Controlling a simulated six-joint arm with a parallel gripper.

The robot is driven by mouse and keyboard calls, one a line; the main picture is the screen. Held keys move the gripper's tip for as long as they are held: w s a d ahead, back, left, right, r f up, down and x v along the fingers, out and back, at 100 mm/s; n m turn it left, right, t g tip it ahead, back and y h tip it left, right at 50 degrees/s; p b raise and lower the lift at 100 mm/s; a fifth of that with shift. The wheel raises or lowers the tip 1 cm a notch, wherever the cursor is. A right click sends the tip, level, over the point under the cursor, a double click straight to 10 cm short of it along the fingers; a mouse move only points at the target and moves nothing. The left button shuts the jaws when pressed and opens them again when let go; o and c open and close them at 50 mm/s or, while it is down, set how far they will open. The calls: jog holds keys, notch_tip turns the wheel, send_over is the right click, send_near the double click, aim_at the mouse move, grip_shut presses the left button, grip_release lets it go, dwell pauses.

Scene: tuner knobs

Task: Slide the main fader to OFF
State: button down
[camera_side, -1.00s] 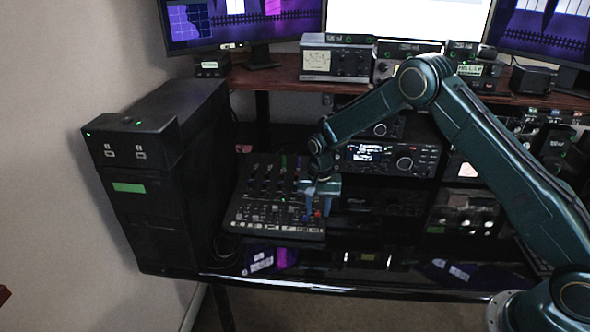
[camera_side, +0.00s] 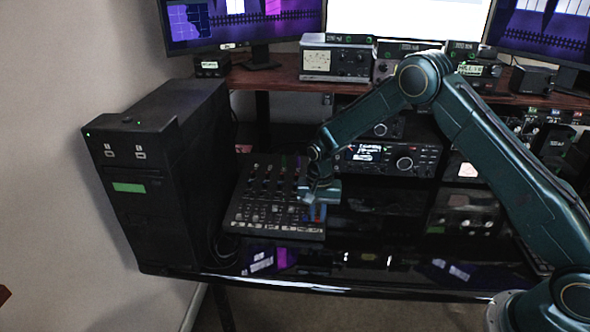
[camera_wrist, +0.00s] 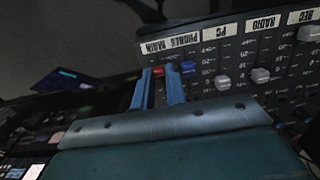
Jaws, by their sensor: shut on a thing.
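The mixer (camera_side: 262,217) lies on the desk under my gripper. In the wrist view its fader panel (camera_wrist: 240,60) shows upside down, with labels MAIN, PHONES, PC, RADIO and REC from left to right. The main fader's red cap (camera_wrist: 158,71) is in the leftmost column, near the label end. My gripper (camera_side: 317,214) is at the mixer's front right. In the wrist view its two blue fingers (camera_wrist: 158,73) are shut on the red cap, one on each side. Part of the main fader's track is hidden by the fingers. The small scale marks are too blurred to read fully.
The blue phones fader cap (camera_wrist: 188,67) sits close beside the right finger. Grey caps, such as the PC one (camera_wrist: 222,82), lie farther right. A black computer tower (camera_side: 160,170) stands left of the mixer; a radio (camera_side: 390,160) is at the back right.

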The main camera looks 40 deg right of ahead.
aim_at(317, 227)
jog(key=shift+s+a+f, duration=0.1)
jog(key=shift+s+a, duration=0.55)
jog(key=shift+a, duration=0.05)
jog(key=c, duration=1.4)
grip_release()
jog(key=shift+c, duration=0.2)
jog(key=shift+r, duration=0.7)
notch_tip(317, 227, up, 12)
jog(key=shift+r, duration=0.25)
